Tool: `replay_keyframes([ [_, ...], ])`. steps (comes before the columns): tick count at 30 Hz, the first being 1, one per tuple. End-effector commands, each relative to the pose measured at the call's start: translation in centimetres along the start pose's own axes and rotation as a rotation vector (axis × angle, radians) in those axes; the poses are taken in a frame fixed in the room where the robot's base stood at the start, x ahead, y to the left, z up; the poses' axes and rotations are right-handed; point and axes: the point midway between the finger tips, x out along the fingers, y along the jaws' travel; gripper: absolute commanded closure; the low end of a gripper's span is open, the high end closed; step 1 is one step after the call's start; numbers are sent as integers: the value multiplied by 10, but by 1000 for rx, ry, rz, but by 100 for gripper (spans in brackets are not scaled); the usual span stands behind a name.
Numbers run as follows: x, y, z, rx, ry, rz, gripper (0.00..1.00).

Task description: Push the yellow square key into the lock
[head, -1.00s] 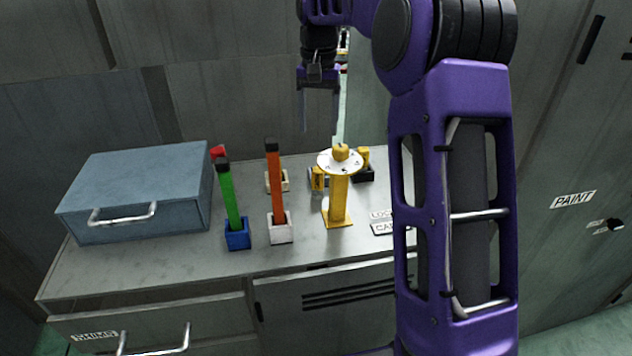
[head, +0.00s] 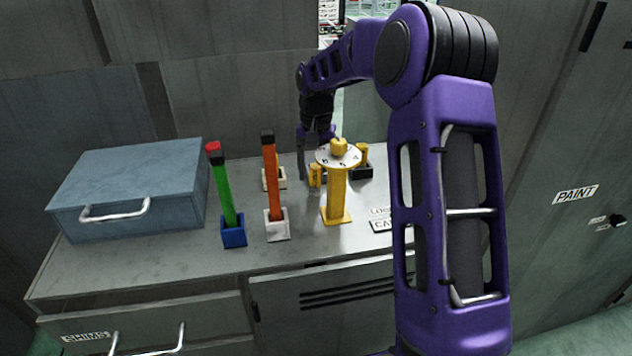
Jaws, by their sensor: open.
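Two small yellow pieces stand at the back of the bench: a left piece (head: 316,176) and a right piece (head: 363,154) in a dark block (head: 362,172). I cannot tell which is the square key, nor clearly make out the lock. A yellow post (head: 337,200) in front of them carries a white marked dial (head: 324,157) with a yellow knob (head: 339,147). My gripper (head: 315,158) is open and points down behind the post, close to the left piece. The dial partly hides its right finger. I see nothing held, and contact cannot be told.
A green bar (head: 226,190) stands in a blue block (head: 234,236), and an orange bar (head: 271,175) in a white block (head: 277,228). A blue-grey case (head: 130,185) sits at the left. A label (head: 381,226) lies right of the post, partly behind my arm. The bench front is clear.

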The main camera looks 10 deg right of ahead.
Motion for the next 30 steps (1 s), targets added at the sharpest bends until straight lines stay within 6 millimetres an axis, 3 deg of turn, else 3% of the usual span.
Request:
replay_keyframes([
  [3,13,0,1,-1,-1,0,30],
  [9,13,0,0,0,0,0,30],
  [21,12,0,0,0,1,0,100],
  [30,12,0,0,0,1,0,100],
])
